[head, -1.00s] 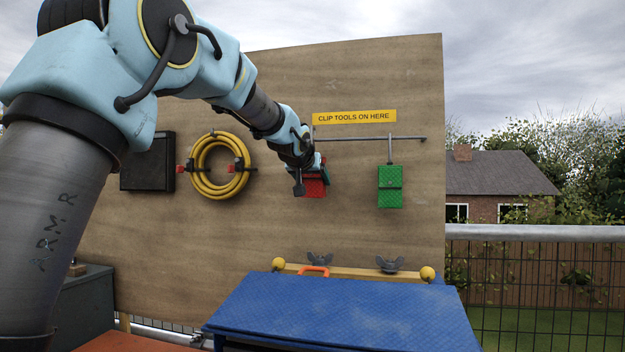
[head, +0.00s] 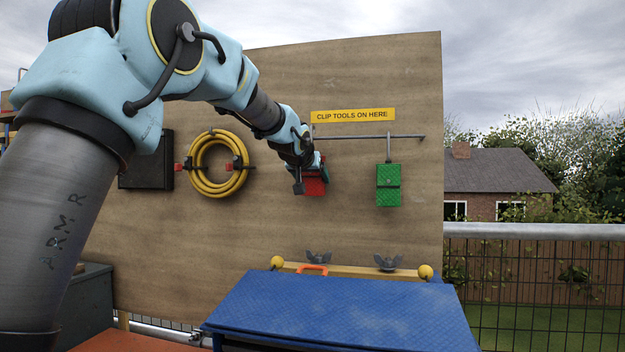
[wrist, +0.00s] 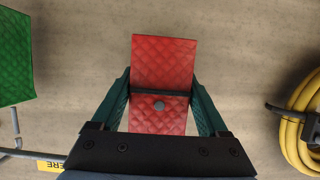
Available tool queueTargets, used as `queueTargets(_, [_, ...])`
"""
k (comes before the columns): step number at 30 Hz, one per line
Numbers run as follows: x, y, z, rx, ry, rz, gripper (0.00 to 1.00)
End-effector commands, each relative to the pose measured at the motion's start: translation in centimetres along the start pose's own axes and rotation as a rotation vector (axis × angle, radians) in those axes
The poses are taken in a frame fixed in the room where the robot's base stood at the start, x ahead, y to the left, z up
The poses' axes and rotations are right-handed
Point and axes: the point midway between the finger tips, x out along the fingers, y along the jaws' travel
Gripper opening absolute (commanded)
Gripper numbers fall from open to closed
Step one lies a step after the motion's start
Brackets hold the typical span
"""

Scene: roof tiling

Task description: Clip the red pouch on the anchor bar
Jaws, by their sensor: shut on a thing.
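The red pouch (head: 314,187) is at the board below the left end of the anchor bar (head: 360,137). My gripper (head: 311,180) is at the pouch and partly covers it in the head view. In the wrist view the red pouch (wrist: 163,62) sits between the two green fingers of my gripper (wrist: 160,95), which is shut on it. The pouch has a dark strap and a round stud. Its top and any clip are hidden behind my gripper, so I cannot tell whether it touches the bar.
A green pouch (head: 389,186) hangs from the bar to the right of the red one. A yellow label (head: 352,115) is above the bar. A coiled yellow hose (head: 197,168) and a black box (head: 146,172) are on the board at left. A blue surface (head: 335,312) lies below.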

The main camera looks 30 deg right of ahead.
Motion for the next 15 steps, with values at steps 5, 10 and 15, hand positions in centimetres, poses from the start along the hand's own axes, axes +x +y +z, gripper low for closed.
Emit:
queueTargets(5, [-0.1,0.0,-0.26,0.0,0.005,0.0,0.0])
queueTargets(10, [-0.07,0.0,-0.18,0.0,0.005,0.0,0.0])
queueTargets(15, [0.12,0.0,0.28,0.0,0.005,0.0,0.0])
